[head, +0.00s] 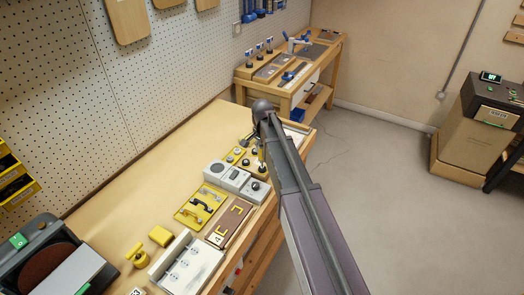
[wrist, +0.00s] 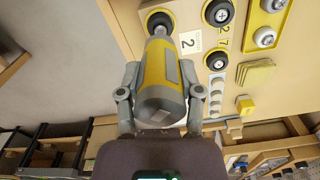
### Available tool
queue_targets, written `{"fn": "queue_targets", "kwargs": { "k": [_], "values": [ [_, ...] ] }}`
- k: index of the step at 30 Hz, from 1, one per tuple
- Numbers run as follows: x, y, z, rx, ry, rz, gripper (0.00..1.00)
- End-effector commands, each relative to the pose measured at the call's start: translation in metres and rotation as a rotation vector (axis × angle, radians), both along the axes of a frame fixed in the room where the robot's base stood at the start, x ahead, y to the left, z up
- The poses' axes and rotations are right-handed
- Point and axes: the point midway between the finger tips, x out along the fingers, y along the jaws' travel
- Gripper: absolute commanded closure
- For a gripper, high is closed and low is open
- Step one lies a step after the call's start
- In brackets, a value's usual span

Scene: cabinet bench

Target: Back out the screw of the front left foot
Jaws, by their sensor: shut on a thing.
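My gripper (wrist: 160,92) is shut around a yellow and grey screwdriver (wrist: 160,75). The screwdriver's narrow end points at a round dark foot (wrist: 157,19) on a wooden panel (wrist: 185,18) labelled 2. The end overlaps that foot in the wrist view; whether it sits in the screw is hidden. Two more dark feet with bright cross-head screws, an upper foot (wrist: 218,12) and a lower foot (wrist: 216,60), are on the panel to the right. In the head view my gripper (head: 256,142) is over the bench's far end, partly hidden by my arm.
A yellow tray (wrist: 286,12) with round parts is beside the panel. On the bench (head: 130,200) are grey boxes (head: 235,180), a yellow handle tray (head: 188,216), a brown board (head: 240,212) and a white plate (head: 195,268). A second bench (head: 325,60) stands behind.

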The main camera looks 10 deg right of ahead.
Motion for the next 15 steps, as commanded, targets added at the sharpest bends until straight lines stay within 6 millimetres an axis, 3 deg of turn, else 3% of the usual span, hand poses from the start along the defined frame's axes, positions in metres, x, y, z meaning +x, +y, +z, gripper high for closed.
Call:
{"fn": "queue_targets", "kwargs": {
  "k": [15],
  "values": [
    [0.0,0.0,0.025,0.0,0.0,0.0,0.95]
  ]
}}
